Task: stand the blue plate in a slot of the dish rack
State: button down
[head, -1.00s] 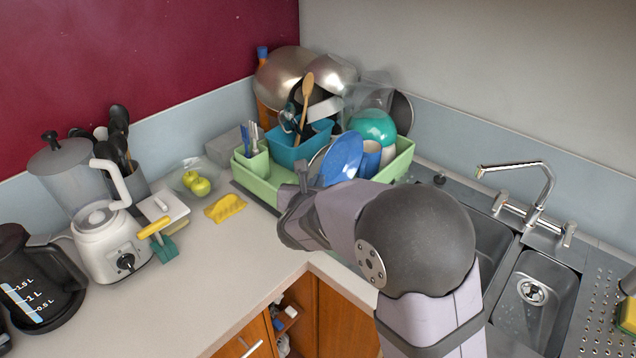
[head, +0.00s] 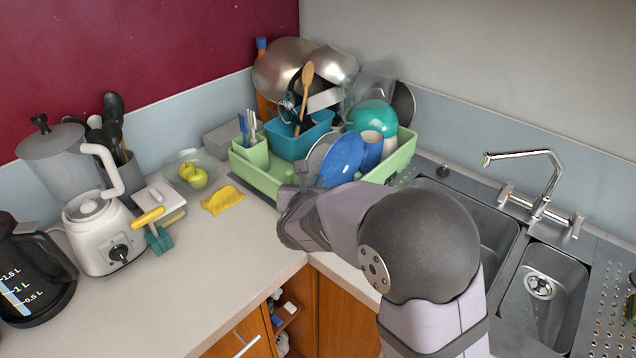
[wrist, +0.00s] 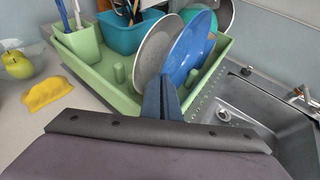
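The blue plate (head: 342,160) stands steeply tilted at the front of the green dish rack (head: 262,180). In the wrist view the blue plate (wrist: 188,50) is right of a grey plate (wrist: 157,48) that stands in the rack. My gripper (wrist: 165,92) is closed around the near edge of the blue plate, with its fingers close together. In the head view my gripper (head: 303,172) is at the plate's lower left, partly hidden by my wrist. The plate's bottom edge and the slot under it are hidden, so I cannot tell whether it is seated.
The rack also holds a teal bin (head: 300,145), a green cutlery cup (head: 250,152), a blue mug (head: 371,150) and a turquoise bowl (head: 373,119). A yellow cloth (head: 222,200) lies left of the rack. The sink (head: 480,225) is on the right.

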jog(key=shift+f+b, duration=0.9)
jog(key=shift+f, duration=0.05)
jog(key=shift+f+b, duration=0.5)
jog(key=shift+b, duration=0.15)
dwell(0.6)
jog(key=c, duration=1.9)
grip_release()
jog(key=shift+c, duration=0.2)
jog(key=shift+f, duration=0.1)
jog(key=shift+s, duration=0.1)
jog(key=b+v, duration=0.1)
jog(key=v, duration=0.6)
jog(key=shift+a, duration=0.1)
